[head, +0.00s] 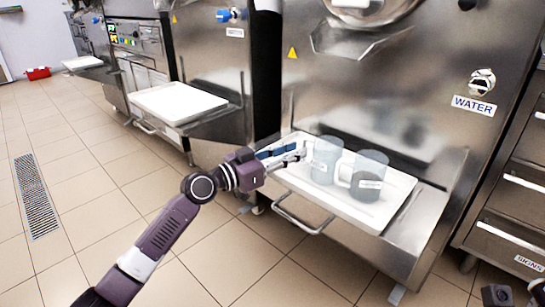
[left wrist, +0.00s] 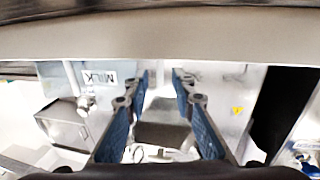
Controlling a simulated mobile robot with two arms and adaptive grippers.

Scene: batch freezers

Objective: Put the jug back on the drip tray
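Two translucent grey jugs show in the head view at the right-hand freezer's white drip tray (head: 285,178). The left jug (head: 328,158) appears upright over the tray; whether its base touches is not clear. The right jug (head: 370,172) stands on the tray with its handle to the left and a white label in front. My left gripper (head: 300,150) reaches in from the left, its tips beside the left jug. In the left wrist view its blue-padded fingers (left wrist: 160,78) are apart, with no clear object clamped between them. Dark parts at the head view's lower right corner may be my right gripper (head: 516,294).
The steel freezer (head: 440,55) with a WATER label (head: 474,105) rises behind the tray. A bar handle (head: 298,218) sticks out below it. Another freezer with an empty white tray (head: 178,102) stands to the left. The tiled floor at left is clear, with a drain grate (head: 36,198).

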